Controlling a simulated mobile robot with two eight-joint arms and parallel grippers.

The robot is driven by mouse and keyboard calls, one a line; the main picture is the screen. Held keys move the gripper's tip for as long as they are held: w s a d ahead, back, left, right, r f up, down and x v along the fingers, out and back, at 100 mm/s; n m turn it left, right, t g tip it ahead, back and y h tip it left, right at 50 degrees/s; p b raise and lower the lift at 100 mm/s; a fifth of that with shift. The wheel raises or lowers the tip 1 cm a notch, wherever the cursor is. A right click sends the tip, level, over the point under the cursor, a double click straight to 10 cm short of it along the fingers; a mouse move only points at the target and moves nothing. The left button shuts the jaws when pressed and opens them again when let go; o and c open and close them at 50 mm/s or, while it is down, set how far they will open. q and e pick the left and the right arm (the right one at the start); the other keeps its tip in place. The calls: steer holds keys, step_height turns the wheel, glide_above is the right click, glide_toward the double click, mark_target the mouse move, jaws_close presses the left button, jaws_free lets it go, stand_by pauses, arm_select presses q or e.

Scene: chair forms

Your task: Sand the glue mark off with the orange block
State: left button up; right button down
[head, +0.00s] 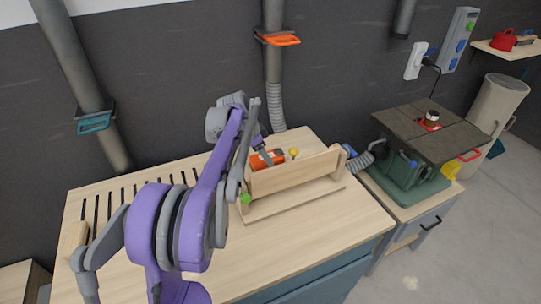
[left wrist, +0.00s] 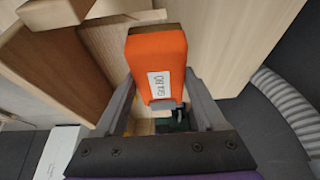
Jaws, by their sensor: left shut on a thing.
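The orange block (head: 267,159) sits at the wooden form (head: 300,174) on the workbench, mostly behind the form's upright board in the head view. My left gripper (head: 263,157) is shut on it. In the left wrist view the block (left wrist: 157,55) is between the two grey fingers, with a white printed label towards the camera. Wooden boards (left wrist: 50,75) stand close beside it. I cannot make out the glue mark, and I cannot tell whether the block touches the wood. My right gripper is not in view.
The form has a green knob (head: 245,198) and a yellow knob (head: 293,152). A green machine with a dark table top (head: 432,133) stands to the right. A grey duct (head: 275,100) rises behind the bench. The bench's front right (head: 340,225) is clear.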

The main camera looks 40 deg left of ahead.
arm_select(q)
steer(key=shift+w+d+r+p, duration=0.15)
steer(key=shift+w+d, duration=0.15)
steer(key=shift+w, duration=0.3)
steer(key=shift+w+d+f+p, duration=0.15)
steer(key=shift+w+d, duration=0.1)
steer(key=shift+w, duration=0.35)
steer(key=shift+s+a, duration=0.3)
steer(key=shift+s, duration=0.4)
steer(key=shift+s+a, duration=0.3)
steer(key=shift+s, duration=0.35)
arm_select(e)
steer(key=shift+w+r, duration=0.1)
